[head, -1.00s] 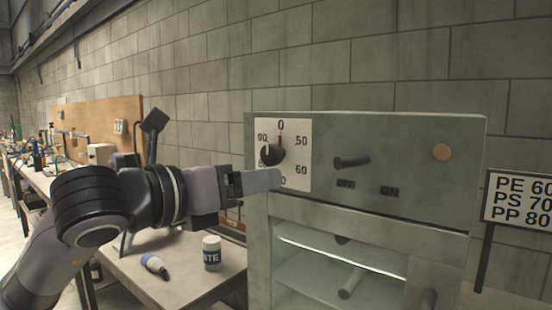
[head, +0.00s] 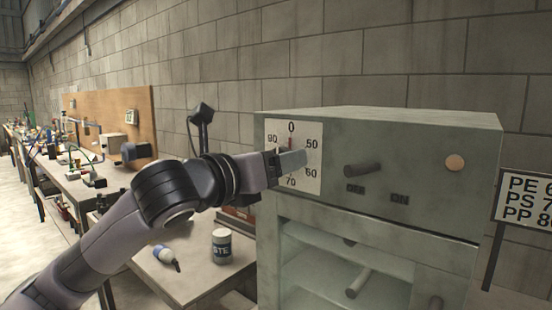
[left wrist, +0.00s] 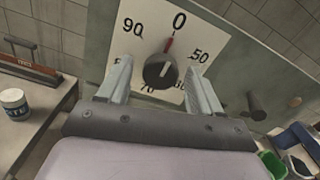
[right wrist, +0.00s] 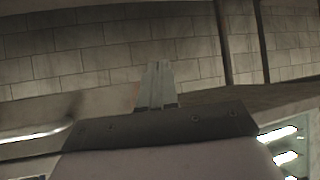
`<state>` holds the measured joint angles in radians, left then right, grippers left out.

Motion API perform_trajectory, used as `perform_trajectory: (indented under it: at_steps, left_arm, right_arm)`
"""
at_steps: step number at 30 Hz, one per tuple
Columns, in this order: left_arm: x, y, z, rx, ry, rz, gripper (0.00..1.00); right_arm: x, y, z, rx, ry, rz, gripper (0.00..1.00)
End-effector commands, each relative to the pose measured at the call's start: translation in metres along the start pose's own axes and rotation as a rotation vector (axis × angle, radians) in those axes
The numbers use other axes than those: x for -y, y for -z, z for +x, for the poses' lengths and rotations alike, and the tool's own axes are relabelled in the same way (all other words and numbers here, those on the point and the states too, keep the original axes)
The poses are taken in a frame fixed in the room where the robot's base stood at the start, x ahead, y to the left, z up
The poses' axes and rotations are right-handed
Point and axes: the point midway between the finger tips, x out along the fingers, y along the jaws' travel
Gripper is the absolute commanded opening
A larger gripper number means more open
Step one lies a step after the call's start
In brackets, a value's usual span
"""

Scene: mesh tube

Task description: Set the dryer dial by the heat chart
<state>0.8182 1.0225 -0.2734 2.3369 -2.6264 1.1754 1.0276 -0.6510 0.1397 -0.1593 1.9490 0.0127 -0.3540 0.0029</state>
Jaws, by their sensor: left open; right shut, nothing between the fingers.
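The dial (left wrist: 161,71) is a black knob with a red pointer at 0 on a white scale plate (head: 310,184); the left wrist view shows 0, 50 and 90 clearly. My left gripper (left wrist: 162,78) is open, with one finger on each side of the knob; I cannot tell if they touch it. In the head view my left gripper (head: 291,161) hides the knob. The heat chart (head: 527,199) is a sign at the right reading PE, PS and PP, its numbers cut off at the frame edge. My right gripper (right wrist: 158,86) is shut and empty, facing a block wall.
A white jar (head: 221,246) and a small bottle (head: 166,257) stand or lie on the bench (head: 190,275) at left.

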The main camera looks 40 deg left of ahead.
Motion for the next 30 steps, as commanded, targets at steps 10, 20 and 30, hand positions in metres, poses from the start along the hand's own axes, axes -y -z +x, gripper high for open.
perform_trajectory:
  at_steps: [10,20,30]
  left_arm:
    - [0.0,0.0,0.0,0.0,0.001,0.0,0.09]
    - [0.0,0.001,0.0,0.002,0.001,0.049,0.09]
    - [-0.002,0.003,-0.001,0.005,0.0,0.289,0.09]
  right_arm:
    - [0.0,0.0,0.0,0.0,0.0,0.0,0.0]
    - [0.0,-0.005,0.004,-0.001,0.0,0.0,0.0]
    - [0.0,-0.025,0.019,-0.002,0.0,0.0,0.0]
